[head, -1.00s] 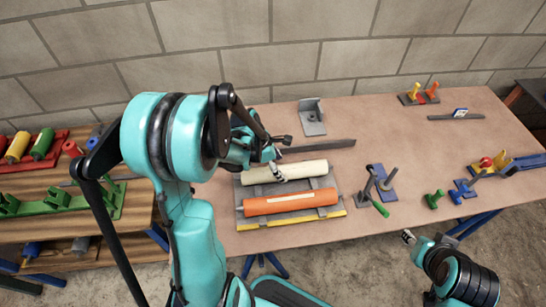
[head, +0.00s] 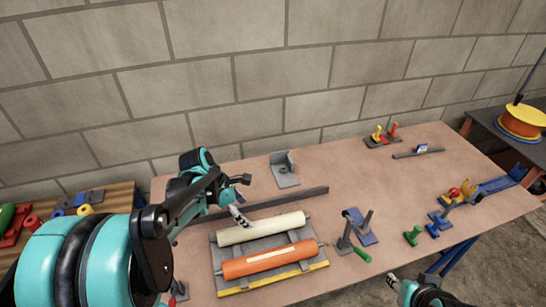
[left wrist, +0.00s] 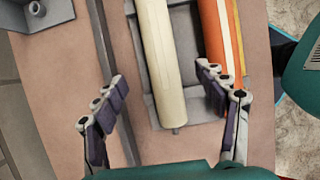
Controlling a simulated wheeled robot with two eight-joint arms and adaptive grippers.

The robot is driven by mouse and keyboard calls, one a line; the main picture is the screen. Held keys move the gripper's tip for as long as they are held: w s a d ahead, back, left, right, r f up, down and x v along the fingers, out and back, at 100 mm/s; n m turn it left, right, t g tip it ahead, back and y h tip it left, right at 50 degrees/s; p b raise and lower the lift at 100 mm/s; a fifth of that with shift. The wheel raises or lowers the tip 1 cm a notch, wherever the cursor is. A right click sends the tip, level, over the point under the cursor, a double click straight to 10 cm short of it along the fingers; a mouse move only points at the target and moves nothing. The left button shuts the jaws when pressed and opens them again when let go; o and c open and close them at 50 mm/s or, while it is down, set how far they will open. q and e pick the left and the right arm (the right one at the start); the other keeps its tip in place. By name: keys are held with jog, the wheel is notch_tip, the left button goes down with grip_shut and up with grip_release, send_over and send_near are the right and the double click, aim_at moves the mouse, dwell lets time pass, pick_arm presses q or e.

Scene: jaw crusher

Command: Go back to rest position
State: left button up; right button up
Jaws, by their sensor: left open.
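My left arm comes in from the left in the head view. Its gripper (head: 238,214) is above the near-left part of the table, just left of the cream roller (head: 262,229). In the left wrist view the gripper (left wrist: 160,80) is open, with its fingers spread and nothing between them; the cream roller (left wrist: 160,60) and orange roller (left wrist: 214,35) lie below. My right gripper (head: 393,280) shows only partly at the bottom edge, off the table's front; whether it is open is unclear.
Both rollers rest on a grey tray (head: 318,254) with a yellow front edge. A grey bracket (head: 285,170), a long dark bar (head: 290,198) and several coloured parts lie on the table (head: 370,185). A block wall is behind. A shelf with coloured parts stands left.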

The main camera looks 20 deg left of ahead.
pick_arm(q)
jog(key=s+d+r+m+t+y, duration=0.1)
jog(key=s+d+m, duration=0.4)
jog(key=m, duration=0.7)
jog(key=s+d+r+m+t+y, duration=0.2)
jog(key=s+d+r+m, duration=0.3)
jog(key=m, duration=0.8)
jog(key=shift+t+y, duration=0.3)
jog(key=shift+t, duration=0.4)
